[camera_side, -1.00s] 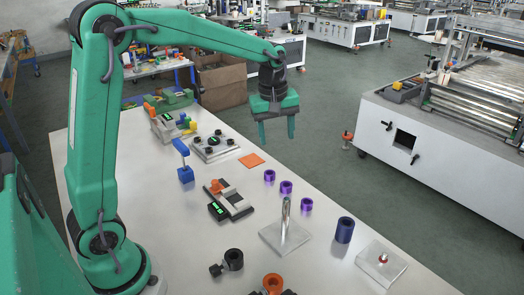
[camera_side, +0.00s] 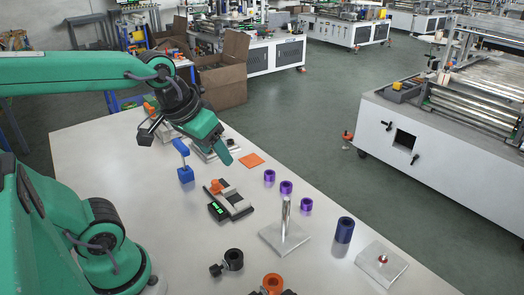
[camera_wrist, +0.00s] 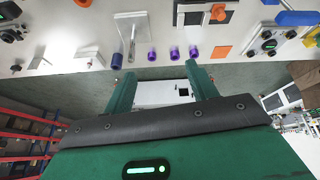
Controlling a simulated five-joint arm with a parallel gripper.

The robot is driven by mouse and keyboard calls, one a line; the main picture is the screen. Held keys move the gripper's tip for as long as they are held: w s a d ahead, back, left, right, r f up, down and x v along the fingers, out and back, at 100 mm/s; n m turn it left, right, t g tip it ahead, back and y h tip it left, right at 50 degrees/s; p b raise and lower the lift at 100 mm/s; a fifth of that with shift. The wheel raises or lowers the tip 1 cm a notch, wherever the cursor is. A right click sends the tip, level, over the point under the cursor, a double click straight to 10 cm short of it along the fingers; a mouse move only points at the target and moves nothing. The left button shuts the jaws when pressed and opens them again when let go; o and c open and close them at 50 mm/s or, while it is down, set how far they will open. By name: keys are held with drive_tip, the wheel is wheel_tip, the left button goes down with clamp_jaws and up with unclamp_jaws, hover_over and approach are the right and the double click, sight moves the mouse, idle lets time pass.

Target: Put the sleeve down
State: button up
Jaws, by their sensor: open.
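A dark blue sleeve (camera_side: 344,230) stands upright on the table, right of the steel post (camera_side: 286,216) on its clear plate (camera_side: 271,236). It also shows in the wrist view (camera_wrist: 117,61). Three short purple rings (camera_side: 286,187) lie in a row behind the post. My gripper (camera_side: 227,158) is raised over the back part of the table, well apart from the sleeve and tilted. In the wrist view its two green fingers (camera_wrist: 160,70) are spread with nothing between them. In the side view one finger largely hides the other.
A black and grey fixture with a green display (camera_side: 230,200) lies mid-table. A blue upright clamp (camera_side: 185,172) and an orange square (camera_side: 251,160) are behind it. A plate with a red-topped spot (camera_side: 381,262) is at the right edge. An orange ring (camera_side: 272,284) is in front.

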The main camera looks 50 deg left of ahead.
drive_tip(key=s+m, duration=0.1)
drive_tip(key=s+f, duration=0.1)
drive_tip(key=shift+s+d+f+m+t, duration=0.1)
drive_tip(key=shift+s+d+m+t, duration=0.05)
drive_tip(key=shift+s+m+t, duration=0.2)
drive_tip(key=shift+w, duration=0.1)
drive_tip(key=shift+c, duration=0.3)
idle(0.4)
drive_tip(key=w+d+f+m+g, duration=0.1)
drive_tip(key=w+d+m+g, duration=0.15)
drive_tip(key=w+m, duration=1.05)
drive_tip(key=w+d+f+m+g, duration=0.1)
drive_tip(key=w+f+m+g, duration=0.2)
drive_tip(key=w+f, duration=1)
drive_tip(key=shift+w+m, duration=1.05)
drive_tip(key=shift+w, duration=0.35)
drive_tip(key=shift+d+f, duration=0.1)
drive_tip(key=shift+f, duration=0.2)
